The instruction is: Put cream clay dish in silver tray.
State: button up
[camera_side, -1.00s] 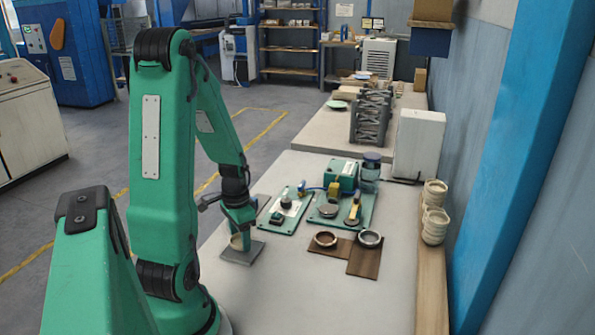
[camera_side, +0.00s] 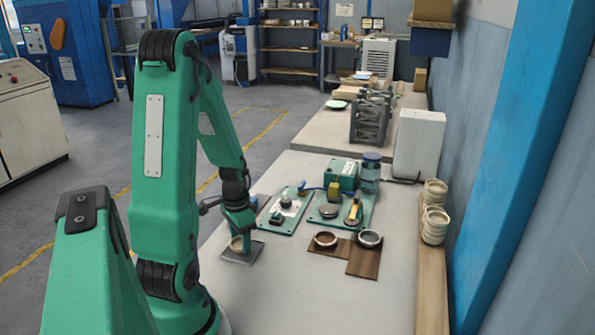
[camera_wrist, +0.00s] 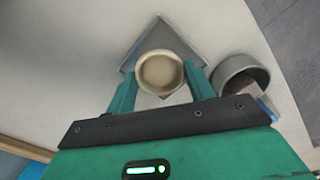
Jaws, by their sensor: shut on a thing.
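The cream clay dish (camera_side: 237,245) is a small round cup at the left of the table. It is on or just above a grey square plate (camera_side: 253,253); I cannot tell if they touch. My gripper (camera_side: 239,232) reaches down to it. In the wrist view the dish (camera_wrist: 160,72) sits between the two green fingers of my gripper (camera_wrist: 160,84), which are shut on it. The grey square (camera_wrist: 138,52) shows beneath it.
A brown round dish (camera_side: 325,240) sits left of the silver one. Green fixtures (camera_side: 285,212) stand behind. Stacked cream cups (camera_side: 436,225) stand on the right ledge. A grey round container (camera_wrist: 243,78) shows right of the dish in the wrist view. The front tabletop is clear.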

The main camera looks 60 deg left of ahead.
aim_at(241, 246)
jog(key=shift+f, duration=0.35)
jog(key=o, duration=1.1)
jog(key=shift+c, duration=0.2)
jog(key=shift+r, duration=0.1)
notch_tip(241, 246, up, 8)
jog(key=shift+f, duration=0.2)
jog(key=w+d+r+m+t+y, duration=0.1)
jog(key=w+d+r, duration=0.2)
jog(key=d+r, duration=0.25)
jog(key=w+d+r+t, duration=0.2)
jog(key=w+d+r, duration=0.15)
jog(key=d, duration=0.25)
jog(key=s+d+r+t, duration=0.1)
jog(key=d+r, duration=0.2)
jog(key=d, duration=0.2)
jog(key=s+d+r+t+h, duration=0.1)
jog(key=d+r, duration=0.2)
jog(key=d, duration=0.3)
jog(key=shift+s+d+r+m+t, duration=0.15)
jog(key=shift+s+r+m+t, duration=0.15)
jog(key=shift+m, duration=0.1)
